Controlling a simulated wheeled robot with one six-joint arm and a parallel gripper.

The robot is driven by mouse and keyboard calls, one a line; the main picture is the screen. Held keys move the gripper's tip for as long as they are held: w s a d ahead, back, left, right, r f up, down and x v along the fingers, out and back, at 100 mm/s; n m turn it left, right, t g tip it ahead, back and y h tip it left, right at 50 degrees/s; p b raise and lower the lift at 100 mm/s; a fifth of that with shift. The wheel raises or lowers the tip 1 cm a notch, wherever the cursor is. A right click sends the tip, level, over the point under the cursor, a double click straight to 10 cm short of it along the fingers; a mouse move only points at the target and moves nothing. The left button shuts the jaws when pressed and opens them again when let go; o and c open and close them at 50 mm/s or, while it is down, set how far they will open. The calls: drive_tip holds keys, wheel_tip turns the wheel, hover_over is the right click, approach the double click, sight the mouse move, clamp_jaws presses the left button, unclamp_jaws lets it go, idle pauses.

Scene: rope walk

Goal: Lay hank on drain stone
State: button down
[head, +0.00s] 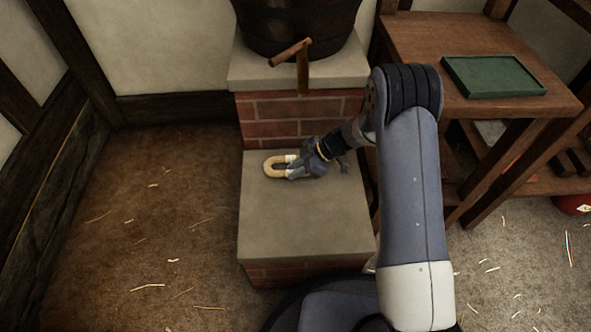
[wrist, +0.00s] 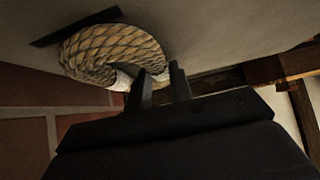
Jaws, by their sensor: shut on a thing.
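The hank (head: 271,167) is a pale yellow rope loop with white bindings. It lies at or just above the far part of the drain stone (head: 308,222), a grey slab on a brick base; I cannot tell whether it touches the stone. My gripper (head: 293,168) is shut on the hank at its right end. In the wrist view the hank (wrist: 100,52) shows as a coiled rope with a white binding beside my fingertips (wrist: 162,80), against a pale surface. My gripper hides part of the hank in the head view.
A dark wooden vat (head: 295,25) with a wooden tap (head: 297,60) stands on a higher brick ledge behind the stone. A wooden bench (head: 440,40) with a green tray (head: 493,76) is at the right. The front of the stone is clear.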

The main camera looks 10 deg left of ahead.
drive_tip(key=c, duration=1.3)
unclamp_jaws()
drive_tip(key=shift+f, duration=0.1)
drive_tip(key=shift+o, duration=0.2)
drive_tip(key=p+v, duration=0.3)
drive_tip(key=v, duration=0.3)
drive_tip(key=shift+r, duration=0.3)
drive_tip(key=shift+w+d+r, duration=0.15)
drive_tip(key=shift+d+r, duration=0.25)
drive_tip(key=shift+d, duration=0.15)
